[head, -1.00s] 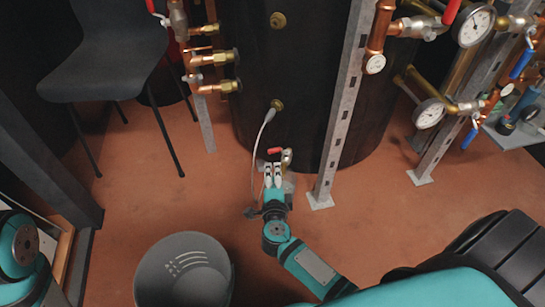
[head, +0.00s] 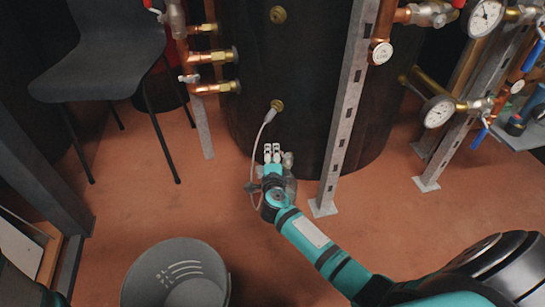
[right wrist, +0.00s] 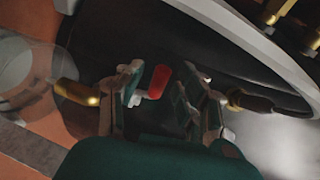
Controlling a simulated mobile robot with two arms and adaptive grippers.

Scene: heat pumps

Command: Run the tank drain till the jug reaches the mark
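The tank (head: 310,80) is a large black cylinder at the back of the head view. My right gripper (head: 272,148) is at its foot, in front of the drain valve, which it mostly hides. In the right wrist view, the valve's red lever (right wrist: 159,82) lies between the spread fingers of my right gripper (right wrist: 160,100); I cannot tell whether a finger touches it. A brass outlet (right wrist: 76,92) is left of the fingers, beside a clear jug (right wrist: 30,78). The jug's mark and any water level cannot be made out. My left gripper is out of view.
A grey bucket (head: 220,285) stands on the floor in front. A steel upright (head: 345,120) stands close right of my right gripper. A thin hose (head: 257,145) hangs from a tank fitting. A dark chair (head: 100,55) stands at left.

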